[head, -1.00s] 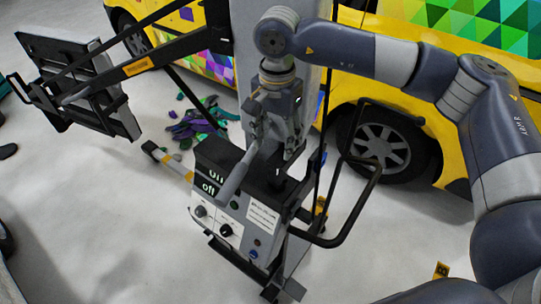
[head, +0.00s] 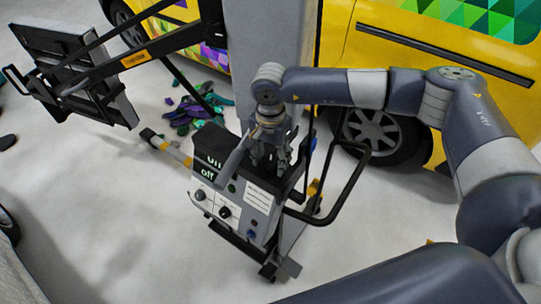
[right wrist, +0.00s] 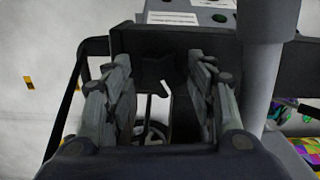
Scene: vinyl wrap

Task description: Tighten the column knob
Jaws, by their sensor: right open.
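My right gripper (head: 268,163) points down just behind the box's top, beside a grey tube (head: 236,163). In the right wrist view, its two fingers (right wrist: 163,98) are open and apart. A dark, star-shaped knob (right wrist: 158,69) shows between and beyond them against a dark bracket (right wrist: 140,43). Its outline is hard to make out, and I cannot tell whether the fingers touch it. In the head view the gripper hides the knob. My left gripper is not in view.
A black looped handle (head: 352,190) sticks out right of the box. A black arm (head: 150,50) reaches left to a tilted panel (head: 75,70). A wide grey column (head: 280,45) and a yellow vehicle (head: 430,60) stand behind. Purple and green scraps (head: 200,110) lie on open floor.

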